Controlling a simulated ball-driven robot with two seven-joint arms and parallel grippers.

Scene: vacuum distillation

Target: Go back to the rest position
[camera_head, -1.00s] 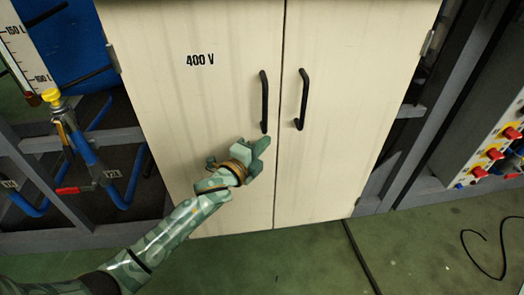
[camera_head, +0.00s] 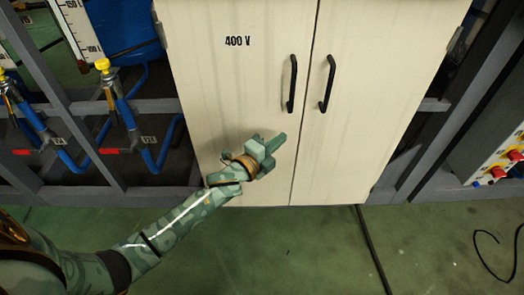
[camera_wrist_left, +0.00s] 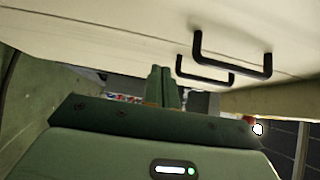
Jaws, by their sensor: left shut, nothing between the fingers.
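My left gripper (camera_head: 272,147) is in front of the lower left door of a cream cabinet (camera_head: 225,95) in the head view. It is below and to the left of the black left door handle (camera_head: 292,84) and looks apart from it. In the left wrist view the fingers of my left gripper (camera_wrist_left: 163,85) are together, with nothing between them. The two black handles also show there, at the upper right. Both cabinet doors are shut. My right gripper is not in view.
The right door handle (camera_head: 327,83) sits beside the left one. Blue pipes with a yellow-capped valve (camera_head: 102,66) stand left of the cabinet. A panel with red knobs (camera_head: 514,156) is at the right. A black cable (camera_head: 372,248) crosses the green floor (camera_head: 300,250), which is otherwise mostly clear.

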